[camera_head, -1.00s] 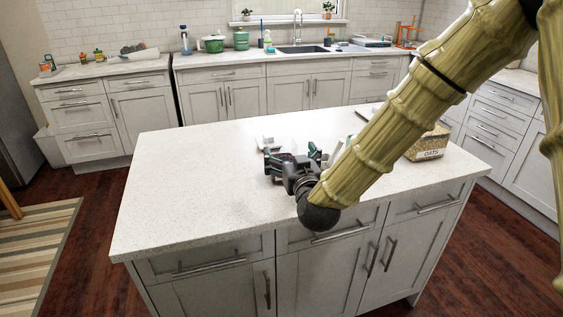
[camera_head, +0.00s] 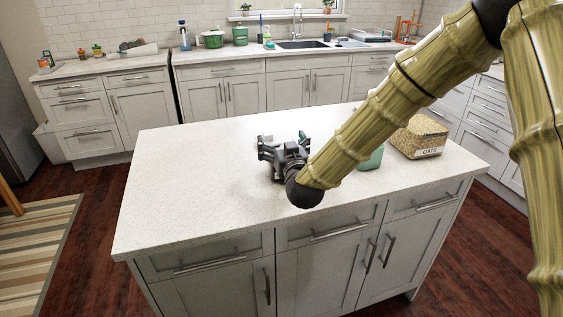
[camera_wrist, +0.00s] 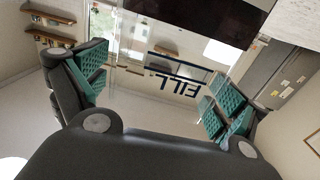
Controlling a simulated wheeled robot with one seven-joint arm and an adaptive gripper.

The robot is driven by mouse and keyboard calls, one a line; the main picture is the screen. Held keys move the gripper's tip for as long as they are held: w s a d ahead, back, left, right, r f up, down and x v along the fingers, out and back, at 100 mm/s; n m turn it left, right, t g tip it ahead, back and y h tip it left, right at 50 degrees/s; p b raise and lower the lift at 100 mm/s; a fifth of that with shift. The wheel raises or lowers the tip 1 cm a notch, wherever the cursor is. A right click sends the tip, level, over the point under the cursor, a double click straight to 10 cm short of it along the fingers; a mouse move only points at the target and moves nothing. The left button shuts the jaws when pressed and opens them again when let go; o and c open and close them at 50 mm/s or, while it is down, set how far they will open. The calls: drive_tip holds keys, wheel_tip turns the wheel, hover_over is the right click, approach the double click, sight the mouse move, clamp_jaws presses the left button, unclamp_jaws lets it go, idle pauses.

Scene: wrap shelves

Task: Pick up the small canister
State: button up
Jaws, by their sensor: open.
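My gripper (camera_head: 284,143) is low over the island counter, pointing toward its far side, with its fingers apart. In the wrist view, a clear see-through vessel (camera_wrist: 178,83) with dark upside-down "FILL" lettering shows between and beyond the two teal-padded fingers. It has a dark part (camera_wrist: 200,18) at the top of that view. It looks like the small canister, but I cannot be sure. No finger clearly touches it. In the head view I cannot make it out behind my gripper.
A box of oats (camera_head: 419,138) stands on the island counter (camera_head: 190,185) to the right. A green container (camera_head: 373,160) beside it is partly hidden by my arm. The counter's left half is clear. A sink (camera_head: 303,44) is on the back counter.

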drive_tip(key=c, duration=1.7)
drive_tip(key=shift+c, duration=0.3)
drive_tip(key=shift+r, duration=0.15)
